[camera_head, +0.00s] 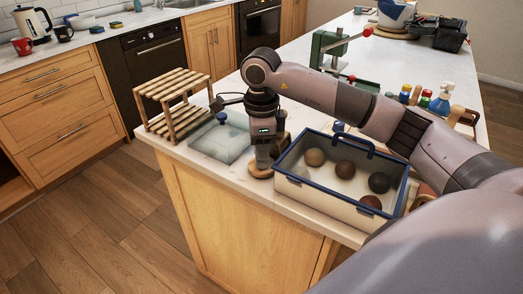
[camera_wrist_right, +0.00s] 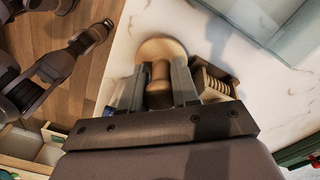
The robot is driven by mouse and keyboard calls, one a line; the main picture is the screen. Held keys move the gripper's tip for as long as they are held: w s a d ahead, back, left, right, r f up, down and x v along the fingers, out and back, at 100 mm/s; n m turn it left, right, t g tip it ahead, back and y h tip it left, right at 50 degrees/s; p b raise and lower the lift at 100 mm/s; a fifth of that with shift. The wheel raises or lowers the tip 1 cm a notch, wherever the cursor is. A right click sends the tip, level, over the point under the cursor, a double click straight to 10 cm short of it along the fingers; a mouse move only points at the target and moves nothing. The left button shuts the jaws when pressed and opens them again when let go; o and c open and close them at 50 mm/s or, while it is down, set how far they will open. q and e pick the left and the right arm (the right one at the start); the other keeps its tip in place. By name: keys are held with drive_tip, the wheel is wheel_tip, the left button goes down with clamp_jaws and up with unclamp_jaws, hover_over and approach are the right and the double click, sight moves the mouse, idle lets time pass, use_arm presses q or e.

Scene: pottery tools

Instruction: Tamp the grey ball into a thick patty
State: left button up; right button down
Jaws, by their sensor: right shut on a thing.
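A dark grey ball (camera_head: 379,182) lies in the right part of a pale crate with a blue rim (camera_head: 325,194). My right gripper (camera_head: 262,160) points down at the counter edge, left of the crate. It is shut on the handle of a wooden tamper (camera_head: 259,172), whose round disc is at or just above the counter. The right wrist view shows the tamper's handle and disc (camera_wrist_right: 163,49) between the fingers of my right gripper (camera_wrist_right: 158,88). A dark gripper, seemingly my left one (camera_wrist_right: 75,60), shows over the floor there; its opening is unclear.
The crate also holds a tan ball (camera_head: 315,157), a brown ball (camera_head: 345,169) and a dark reddish ball (camera_head: 371,203). A pale translucent board (camera_head: 216,142) lies left of my right gripper, with a blue-knobbed tool (camera_head: 221,118) at it. A slatted wooden rack (camera_head: 174,92) stands further left.

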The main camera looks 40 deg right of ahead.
drive_tip(key=shift+f, duration=0.25)
drive_tip(key=c, duration=0.8)
unclamp_jaws()
drive_tip(key=shift+o, duration=0.2)
drive_tip(key=shift+r+b, duration=0.6)
drive_tip(key=shift+r, duration=3)
